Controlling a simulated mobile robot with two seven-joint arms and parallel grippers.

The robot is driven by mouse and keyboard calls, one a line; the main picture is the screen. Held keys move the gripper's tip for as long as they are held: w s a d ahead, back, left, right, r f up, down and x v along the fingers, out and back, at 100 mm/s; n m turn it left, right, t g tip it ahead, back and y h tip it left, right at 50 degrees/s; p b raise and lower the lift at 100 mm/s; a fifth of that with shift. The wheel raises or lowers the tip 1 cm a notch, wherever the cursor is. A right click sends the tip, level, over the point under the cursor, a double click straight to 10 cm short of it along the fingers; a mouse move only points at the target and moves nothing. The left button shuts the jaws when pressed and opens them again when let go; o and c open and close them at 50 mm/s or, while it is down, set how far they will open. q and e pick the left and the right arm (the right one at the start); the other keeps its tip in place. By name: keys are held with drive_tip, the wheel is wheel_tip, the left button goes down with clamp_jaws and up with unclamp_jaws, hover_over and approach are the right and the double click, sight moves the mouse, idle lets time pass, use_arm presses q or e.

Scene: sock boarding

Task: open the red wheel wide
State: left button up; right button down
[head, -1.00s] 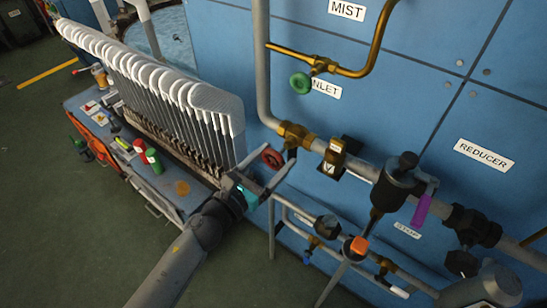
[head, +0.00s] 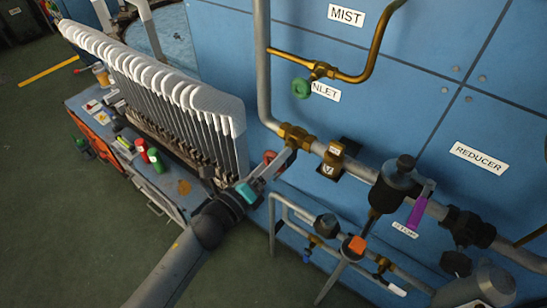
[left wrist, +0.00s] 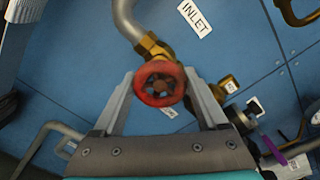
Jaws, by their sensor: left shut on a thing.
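The red wheel (left wrist: 159,84) is a small spoked handwheel on a brass valve at the elbow of the grey pipe, under the INLET label. In the left wrist view it sits between the two fingers of my left gripper (left wrist: 158,88), which are shut on its rim from both sides. In the head view my left gripper (head: 279,160) reaches up from the lower left, and its fingers hide most of the red wheel (head: 269,157).
A green wheel (head: 301,88) is on the brass pipe above. A rack of white sock boards (head: 215,110) stands close to the left of my gripper. Lower pipework with an orange-topped knob (head: 357,244) and a black valve body (head: 400,180) lie to the right.

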use_arm(q)
drive_tip(key=n+p, duration=0.1)
drive_tip(key=n, duration=0.4)
drive_tip(key=shift+n+p, duration=0.3)
drive_tip(key=shift+n, duration=0.1)
drive_tip(key=n+p, duration=0.1)
drive_tip(key=n, duration=0.4)
drive_tip(key=shift+w+a+p, duration=0.1)
drive_tip(key=shift+p, duration=0.2)
drive_tip(key=n+p, duration=0.1)
drive_tip(key=n, duration=0.4)
drive_tip(key=shift+n, duration=0.4)
drive_tip(key=n+p, duration=0.1)
drive_tip(key=n, duration=0.4)
drive_tip(key=shift+f, duration=0.1)
drive_tip(key=n, duration=0.5)
drive_tip(key=shift+n+p, duration=0.35)
drive_tip(key=shift+n, duration=0.05)
drive_tip(key=n, duration=0.6)
drive_tip(key=n+b, duration=0.1)
drive_tip(key=n, duration=0.2)
drive_tip(key=shift+d+f, duration=0.1)
drive_tip(key=shift+d, duration=0.1)
drive_tip(key=n, duration=0.2)
drive_tip(key=n+b, duration=0.1)
drive_tip(key=n, duration=0.1)
drive_tip(key=shift+s+n+b, duration=0.2)
drive_tip(key=shift+n+b, duration=0.1)
